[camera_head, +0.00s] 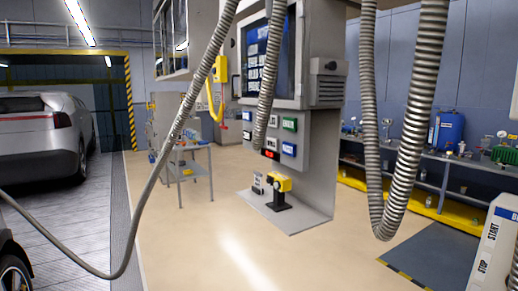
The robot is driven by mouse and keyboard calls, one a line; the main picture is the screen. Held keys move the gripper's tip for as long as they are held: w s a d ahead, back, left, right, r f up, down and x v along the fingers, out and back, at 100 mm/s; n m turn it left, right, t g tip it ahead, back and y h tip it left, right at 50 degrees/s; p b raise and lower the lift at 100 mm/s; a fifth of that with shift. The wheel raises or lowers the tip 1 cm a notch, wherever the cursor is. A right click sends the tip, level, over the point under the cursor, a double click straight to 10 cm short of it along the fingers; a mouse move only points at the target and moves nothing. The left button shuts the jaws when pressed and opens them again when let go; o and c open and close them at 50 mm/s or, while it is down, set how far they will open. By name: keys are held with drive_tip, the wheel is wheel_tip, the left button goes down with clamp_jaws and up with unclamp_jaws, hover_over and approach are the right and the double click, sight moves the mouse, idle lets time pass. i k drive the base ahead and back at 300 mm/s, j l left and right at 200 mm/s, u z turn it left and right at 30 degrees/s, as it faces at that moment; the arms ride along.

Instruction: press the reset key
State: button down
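A grey machine cabinet (309,164) stands in the middle of the head view. Its lower panel (303,138) carries several coloured keys: a green key (290,124), a blue key (289,149), a red key (271,154) and others. Their labels are too small to read, so I cannot tell which one is the reset key. A hanging ribbed hose (264,110) passes in front of the panel's left part and partly hides it. A screen (257,65) with blurred text sits above the panel. My gripper is not in view.
Ribbed hoses (417,90) hang at the right and left. A yellow and black device (281,190) stands on the cabinet's base. A small cart (189,165) is at left, a workbench (440,165) at right, a START/STOP post (492,245) at lower right. The front floor is mostly clear.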

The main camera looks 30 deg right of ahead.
sight(289, 149)
drive_tip(key=i+j+z, duration=0.2)
drive_tip(key=i+z, duration=0.25)
drive_tip(key=i+j+z, duration=0.9)
